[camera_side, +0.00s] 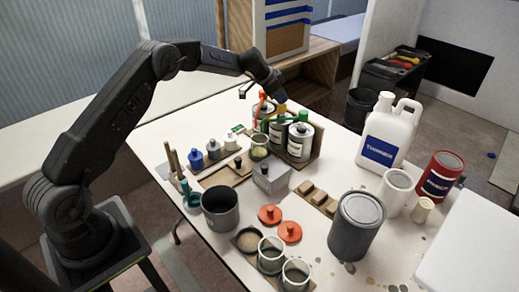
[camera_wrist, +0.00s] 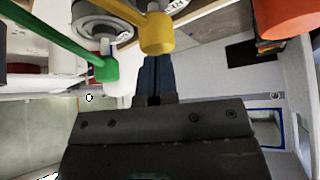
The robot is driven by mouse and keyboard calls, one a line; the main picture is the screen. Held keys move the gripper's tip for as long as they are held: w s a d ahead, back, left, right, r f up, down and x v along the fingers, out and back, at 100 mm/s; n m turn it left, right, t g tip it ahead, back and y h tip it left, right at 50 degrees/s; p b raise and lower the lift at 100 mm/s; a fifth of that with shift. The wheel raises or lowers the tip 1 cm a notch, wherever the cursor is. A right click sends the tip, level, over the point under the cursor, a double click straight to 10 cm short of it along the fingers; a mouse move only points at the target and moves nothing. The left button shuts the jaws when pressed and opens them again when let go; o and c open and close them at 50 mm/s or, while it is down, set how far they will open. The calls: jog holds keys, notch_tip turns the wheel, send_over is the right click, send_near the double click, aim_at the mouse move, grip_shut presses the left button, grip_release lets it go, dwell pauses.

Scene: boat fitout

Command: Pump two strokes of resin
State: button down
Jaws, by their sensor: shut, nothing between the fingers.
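Several grey cans with white labels stand in a wooden rack at the back of the table, one of them at the right end (camera_side: 299,143). They carry pumps with coloured tops: red (camera_side: 262,96), green (camera_side: 275,121) and yellow (camera_side: 281,107). My gripper (camera_side: 281,98) is shut and empty, directly over the yellow pump top. In the wrist view the yellow knob (camera_wrist: 157,34) is right at the tips of my shut fingers (camera_wrist: 151,62); I cannot tell whether they touch. A small cup (camera_side: 259,151) stands in front of the cans.
A white thinner jug (camera_side: 386,135), a red can (camera_side: 439,174) and a large grey can (camera_side: 356,225) stand to the right. A dark grey pot (camera_side: 220,208), orange lids (camera_side: 289,232) and small bottles (camera_side: 214,148) are in front and left.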

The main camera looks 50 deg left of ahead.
jog(key=shift+r, duration=1.45)
jog(key=shift+r, duration=1.5)
